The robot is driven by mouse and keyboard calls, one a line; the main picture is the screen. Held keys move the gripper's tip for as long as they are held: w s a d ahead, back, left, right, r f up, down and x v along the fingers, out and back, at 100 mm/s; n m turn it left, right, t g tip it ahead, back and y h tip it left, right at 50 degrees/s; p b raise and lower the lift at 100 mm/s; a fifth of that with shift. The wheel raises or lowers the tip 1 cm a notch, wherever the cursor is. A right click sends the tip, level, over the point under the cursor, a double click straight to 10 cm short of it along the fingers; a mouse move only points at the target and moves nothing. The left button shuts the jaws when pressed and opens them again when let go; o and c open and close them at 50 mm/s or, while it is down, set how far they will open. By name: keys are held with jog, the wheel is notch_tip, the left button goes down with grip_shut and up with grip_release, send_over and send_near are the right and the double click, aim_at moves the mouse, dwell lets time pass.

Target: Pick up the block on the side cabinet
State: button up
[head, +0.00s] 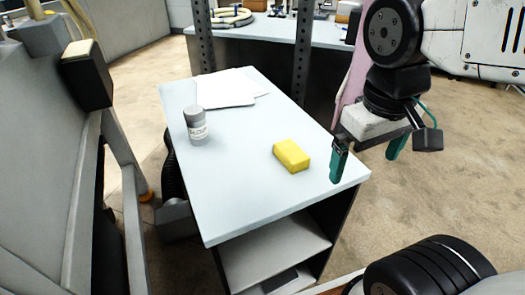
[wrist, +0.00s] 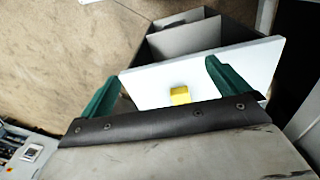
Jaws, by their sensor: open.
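The yellow block (head: 291,155) lies on the white top of the side cabinet (head: 240,205), toward its right side in the head view. In the wrist view the block (wrist: 180,96) shows between the two green fingers, beyond the dark edge of my gripper's body, which may hide part of it. My gripper (head: 366,158) is open and empty, at the right edge of the cabinet top in the head view. It is to the right of the block and apart from it. The cabinet top (wrist: 262,62) also shows in the wrist view.
A grey canister (head: 195,125) with a label stands on the cabinet top, left of the block. White papers (head: 225,88) lie at its far end. Dark perforated posts (head: 303,50) rise behind the cabinet. A grey machine (head: 45,150) stands at left. Open shelves (head: 275,255) are below the top.

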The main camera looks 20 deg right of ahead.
jog(key=w+f+n+g+h, duration=0.2)
jog(key=w+n, duration=0.1)
jog(key=n+t+h, duration=0.4)
jog(key=n+h, duration=0.6)
jog(key=n, duration=0.6)
send_near(291, 161)
jog(key=shift+w+d+r, duration=0.25)
jog(key=shift+d+r, duration=0.6)
jog(key=shift+d, duration=0.25)
jog(key=shift+w+f+h, duration=0.1)
jog(key=shift+f+h, duration=0.05)
jog(key=shift+h, duration=0.15)
jog(key=x, duration=0.7)
jog(key=shift+d+f, duration=0.15)
jog(key=shift+f, duration=0.25)
jog(key=c, duration=0.9)
jog(key=shift+o, duration=0.2)
jog(key=shift+r, duration=0.1)
